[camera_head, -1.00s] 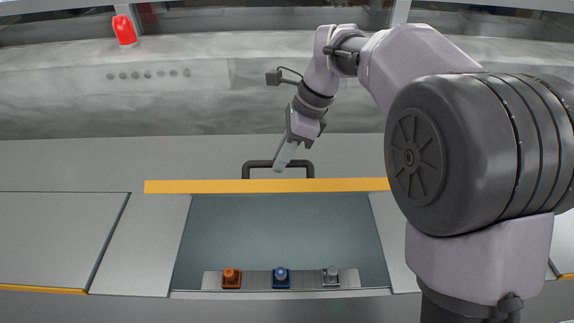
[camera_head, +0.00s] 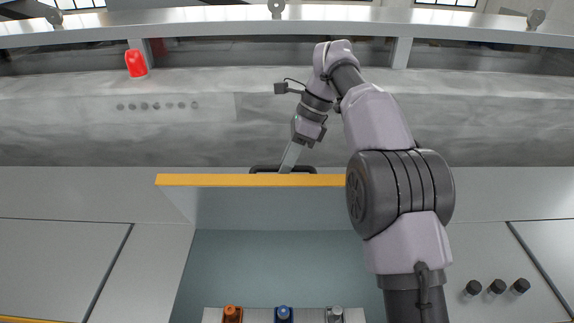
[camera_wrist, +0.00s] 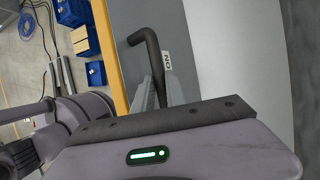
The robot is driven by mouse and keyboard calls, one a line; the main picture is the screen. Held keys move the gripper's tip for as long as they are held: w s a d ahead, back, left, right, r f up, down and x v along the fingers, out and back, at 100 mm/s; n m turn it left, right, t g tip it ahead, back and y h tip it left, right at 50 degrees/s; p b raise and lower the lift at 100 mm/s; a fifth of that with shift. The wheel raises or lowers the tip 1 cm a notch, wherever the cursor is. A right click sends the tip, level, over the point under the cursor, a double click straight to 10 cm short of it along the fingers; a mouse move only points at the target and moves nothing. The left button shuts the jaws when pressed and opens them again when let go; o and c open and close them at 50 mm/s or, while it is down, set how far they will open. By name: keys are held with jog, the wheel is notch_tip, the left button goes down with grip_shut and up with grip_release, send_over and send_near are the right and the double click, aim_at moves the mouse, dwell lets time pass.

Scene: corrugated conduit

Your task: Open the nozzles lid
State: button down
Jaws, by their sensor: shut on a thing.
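The nozzles lid (camera_head: 250,181) is a grey panel with a yellow edge. It stands raised above an open compartment in the head view, its yellow edge facing me. A dark bar handle (camera_head: 262,168) is on its far side, partly hidden by the edge. My gripper (camera_head: 288,165) is shut on the handle; the fingertips are partly hidden behind the edge. In the wrist view the handle (camera_wrist: 150,55) runs between the fingers (camera_wrist: 160,92), beside the lid's yellow edge (camera_wrist: 111,55). In the compartment, orange (camera_head: 232,314), blue (camera_head: 283,313) and grey (camera_head: 335,313) nozzles stand on a rail.
A grey duct-like body (camera_head: 200,120) runs behind the lid, with a red object (camera_head: 136,64) on its upper left. Black knobs (camera_head: 497,287) sit at the right. Closed panels (camera_head: 60,262) flank the compartment. Blue bins (camera_wrist: 74,12) show in the wrist view.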

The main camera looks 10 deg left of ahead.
jog(key=shift+f, duration=0.2)
jog(key=c, duration=1.5)
grip_release()
jog(key=shift+c, duration=0.2)
jog(key=shift+o, duration=0.9)
jog(key=shift+w+a, duration=0.1)
jog(key=shift+w, duration=0.2)
jog(key=shift+s+r, duration=0.2)
jog(key=shift+r, duration=0.15)
jog(key=shift+w+r, duration=0.2)
jog(key=shift+r, duration=0.95)
jog(key=shift+s+d+b, duration=0.2)
jog(key=shift+s+b, duration=0.1)
jog(key=shift+b, duration=0.6)
jog(key=s+d+r+b, duration=0.1)
jog(key=s+d+b, duration=0.2)
jog(key=s, duration=0.4)
jog(key=s+d+r+b, duration=0.1)
jog(key=s+d+b, duration=0.3)
jog(key=s+b, duration=0.2)
jog(key=shift+s, duration=0.4)
